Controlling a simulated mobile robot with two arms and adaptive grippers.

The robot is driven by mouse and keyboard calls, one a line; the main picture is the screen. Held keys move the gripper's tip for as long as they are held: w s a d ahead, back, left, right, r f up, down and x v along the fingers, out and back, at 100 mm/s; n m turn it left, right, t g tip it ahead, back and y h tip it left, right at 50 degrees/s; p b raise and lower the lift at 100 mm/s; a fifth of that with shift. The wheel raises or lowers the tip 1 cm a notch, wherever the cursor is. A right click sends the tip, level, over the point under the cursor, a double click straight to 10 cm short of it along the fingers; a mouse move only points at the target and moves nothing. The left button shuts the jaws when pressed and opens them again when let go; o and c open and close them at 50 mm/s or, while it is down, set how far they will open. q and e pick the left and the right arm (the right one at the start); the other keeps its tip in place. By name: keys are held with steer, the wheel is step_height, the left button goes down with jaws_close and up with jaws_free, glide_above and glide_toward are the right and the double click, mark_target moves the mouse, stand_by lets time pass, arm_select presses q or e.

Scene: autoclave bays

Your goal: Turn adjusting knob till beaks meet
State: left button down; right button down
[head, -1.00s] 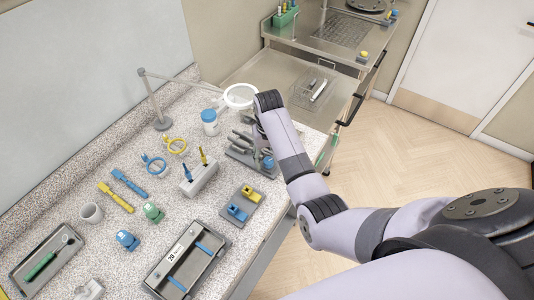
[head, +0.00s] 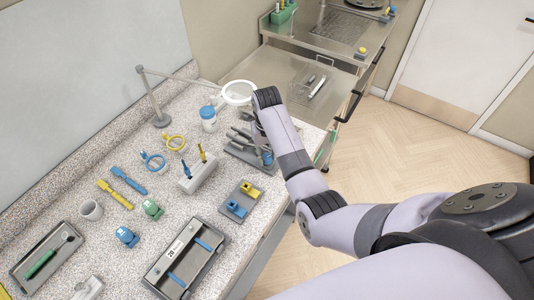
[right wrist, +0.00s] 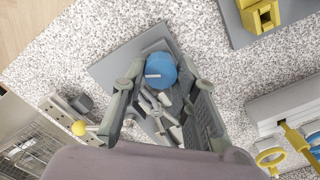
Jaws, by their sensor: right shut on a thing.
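The blue adjusting knob (right wrist: 161,70) sits at the end of a grey metal tool on a flat grey base plate (right wrist: 113,68). My right gripper (right wrist: 160,84) has its two fingers closed around the knob, one on each side. In the head view the knob (head: 267,158) shows beside my right arm, and the grey fixture (head: 240,148) stands at the counter's right edge. My arm hides part of the fixture. Metal parts of the tool show between the fingers, but I cannot tell how far apart the beaks are. My left gripper is not in view.
A magnifier (head: 238,92) and a blue-lidded jar (head: 208,118) stand behind the fixture. A white holder (head: 197,177) and a grey plate with yellow and blue blocks (head: 240,203) lie to its left and front. A steel cart (head: 285,68) stands beyond the counter.

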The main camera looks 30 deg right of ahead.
steer(key=shift+n, duration=0.4)
steer(key=n, duration=0.4)
steer(key=shift+n, duration=0.4)
steer(key=n, duration=0.5)
steer(key=shift+r, duration=0.1)
steer(key=n, duration=1.2)
steer(key=c, duration=1.6)
jaws_free()
steer(key=o, duration=0.3)
steer(key=shift+s+a, duration=0.1)
